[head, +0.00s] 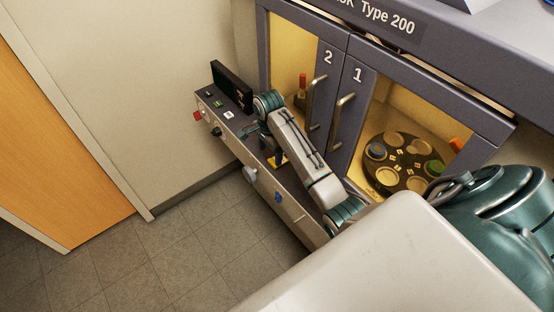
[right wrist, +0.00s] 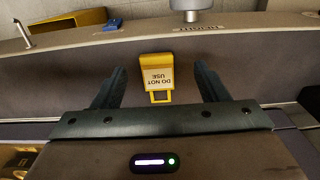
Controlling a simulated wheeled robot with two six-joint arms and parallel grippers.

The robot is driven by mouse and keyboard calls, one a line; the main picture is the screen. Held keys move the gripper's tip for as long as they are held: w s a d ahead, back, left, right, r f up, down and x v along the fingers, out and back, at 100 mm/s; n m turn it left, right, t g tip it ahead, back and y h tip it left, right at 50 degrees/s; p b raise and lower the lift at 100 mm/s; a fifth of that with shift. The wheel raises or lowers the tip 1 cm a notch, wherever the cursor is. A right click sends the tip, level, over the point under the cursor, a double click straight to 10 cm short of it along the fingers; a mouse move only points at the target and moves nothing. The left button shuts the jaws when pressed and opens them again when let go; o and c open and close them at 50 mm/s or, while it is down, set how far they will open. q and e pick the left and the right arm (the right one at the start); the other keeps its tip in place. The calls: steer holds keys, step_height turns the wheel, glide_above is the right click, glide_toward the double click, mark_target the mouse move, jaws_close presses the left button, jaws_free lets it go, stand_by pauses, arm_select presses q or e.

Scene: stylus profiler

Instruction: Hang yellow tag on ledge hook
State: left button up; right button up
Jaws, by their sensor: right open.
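The yellow tag (right wrist: 157,77) shows in the right wrist view with "DO NOT USE" upside down on its pale face and an open loop at its near end. It appears to lie on the dark top of the ledge (right wrist: 232,60). My right gripper (right wrist: 158,78) is open, with one finger on each side of the tag and a gap to both. In the head view a bit of the tag (head: 277,160) shows below the wrist. A thin metal peg (right wrist: 23,34) stands at the ledge edge; I cannot tell whether it is the hook. My left gripper is not in view.
A dark screen (head: 232,86) and buttons stand at the far end. Glass cabinet doors with handles (head: 342,122) rise beside my right arm. The floor in front is clear.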

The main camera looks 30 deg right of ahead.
mark_target(272, 163)
steer(key=f+p, duration=0.1)
steer(key=f, duration=0.2)
steer(key=shift+s+d+f+p, duration=0.1)
steer(key=shift+s+f+p, duration=0.05)
steer(key=shift+s+p, duration=0.2)
steer(key=shift+f, duration=0.4)
steer(key=shift+w, duration=0.1)
steer(key=shift+c, duration=0.2)
steer(key=c, duration=1)
